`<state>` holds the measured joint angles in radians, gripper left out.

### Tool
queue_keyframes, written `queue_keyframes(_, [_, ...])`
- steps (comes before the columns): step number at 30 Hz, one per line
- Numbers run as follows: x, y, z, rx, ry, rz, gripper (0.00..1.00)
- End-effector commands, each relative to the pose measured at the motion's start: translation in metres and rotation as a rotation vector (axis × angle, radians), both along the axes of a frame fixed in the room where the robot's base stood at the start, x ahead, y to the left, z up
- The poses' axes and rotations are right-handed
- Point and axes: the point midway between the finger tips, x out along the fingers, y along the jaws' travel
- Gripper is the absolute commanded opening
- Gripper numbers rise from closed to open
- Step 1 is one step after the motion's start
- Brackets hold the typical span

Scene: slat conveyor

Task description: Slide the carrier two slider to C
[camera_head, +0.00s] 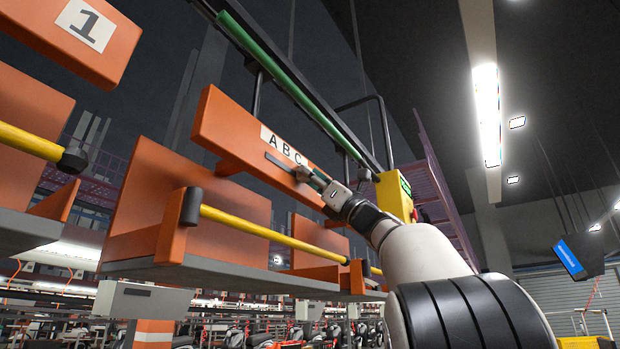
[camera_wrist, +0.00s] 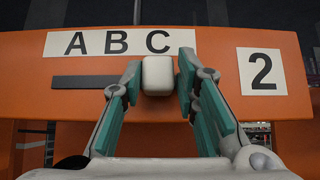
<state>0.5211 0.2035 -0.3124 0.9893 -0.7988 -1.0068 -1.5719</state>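Carrier two's orange board (camera_head: 232,128) hangs over the conveyor; in the wrist view the board (camera_wrist: 225,45) bears a "2" label (camera_wrist: 262,72) and an "A B C" strip (camera_wrist: 119,42). A dark horizontal slot (camera_wrist: 85,82) runs under the letters. The slider, a white rounded block (camera_wrist: 157,75), sits at the slot's right end under the C. My gripper (camera_wrist: 161,78) has its fingers either side of the slider; the left fingertip is at its left edge, with a small gap on the right. In the head view my gripper (camera_head: 308,176) reaches the board below the C.
A yellow bar (camera_head: 260,230) with a black end crosses the carrier below the board. A yellow control box (camera_head: 394,195) stands just beyond my gripper. Carrier one's board (camera_head: 60,35) hangs at the upper left. The right side is mostly open.

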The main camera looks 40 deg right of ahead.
Motion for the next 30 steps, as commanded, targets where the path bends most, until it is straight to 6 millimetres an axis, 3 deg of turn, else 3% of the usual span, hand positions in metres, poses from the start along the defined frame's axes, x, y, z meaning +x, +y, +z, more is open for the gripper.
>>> queue_keyframes(17, [-0.008,-0.004,-0.010,0.000,0.003,-0.001,0.45])
queue_keyframes(30, [-0.058,-0.022,-0.063,0.001,0.003,-0.004,0.45])
